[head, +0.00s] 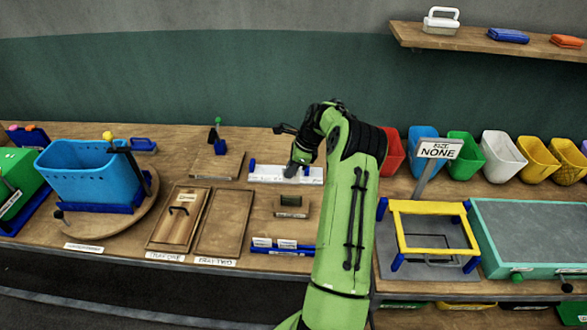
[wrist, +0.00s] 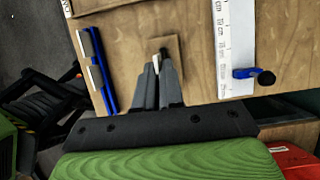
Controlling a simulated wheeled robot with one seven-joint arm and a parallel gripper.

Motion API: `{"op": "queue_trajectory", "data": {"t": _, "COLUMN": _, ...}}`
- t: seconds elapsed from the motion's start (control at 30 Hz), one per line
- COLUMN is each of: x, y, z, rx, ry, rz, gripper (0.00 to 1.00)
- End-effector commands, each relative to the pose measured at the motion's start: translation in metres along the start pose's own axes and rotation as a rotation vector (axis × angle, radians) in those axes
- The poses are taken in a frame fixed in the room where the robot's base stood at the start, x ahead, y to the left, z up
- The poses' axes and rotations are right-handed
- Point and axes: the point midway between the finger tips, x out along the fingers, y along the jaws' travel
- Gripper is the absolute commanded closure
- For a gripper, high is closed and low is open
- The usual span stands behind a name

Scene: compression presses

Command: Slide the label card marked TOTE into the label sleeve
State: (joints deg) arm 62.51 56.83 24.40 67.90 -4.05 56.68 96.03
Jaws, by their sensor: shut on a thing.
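My gripper (wrist: 157,78) is shut on a thin pale piece (wrist: 156,62), which looks like a label card; its marking cannot be read. In the head view my gripper (head: 291,168) is partly hidden by my arm and stands over the white ruled strip. A small brown block with a pale label-like face (head: 291,206) stands on a wooden plate in front of it; it may be the label sleeve. In the wrist view that wooden plate (wrist: 172,45) lies beyond my fingertips. A blue rack (head: 278,251) holds two white cards; it also shows in the wrist view (wrist: 104,70).
The white ruled strip (head: 262,175) with blue ends lies behind the block. Two wooden trays (head: 218,222) lie to the left, and a blue basket (head: 80,172) on a round board stands farther left. A yellow frame (head: 435,208) and coloured bins (head: 465,150) are right of my arm.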

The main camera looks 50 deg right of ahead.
Motion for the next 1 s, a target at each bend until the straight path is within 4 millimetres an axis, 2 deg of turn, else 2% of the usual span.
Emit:
{"op": "queue_trajectory", "data": {"t": 0.17, "x": -0.001, "y": 0.000, "z": 0.001, "rx": 0.000, "ry": -0.001, "rz": 0.001, "gripper": 1.00}}
{"op": "queue_trajectory", "data": {"t": 0.7, "x": 0.053, "y": 0.000, "z": -0.022, "rx": -0.001, "ry": -0.001, "rz": 0.000, "gripper": 1.00}}
{"op": "queue_trajectory", "data": {"t": 1.0, "x": 0.054, "y": 0.000, "z": -0.022, "rx": -0.001, "ry": 0.000, "rz": -0.001, "gripper": 1.00}}
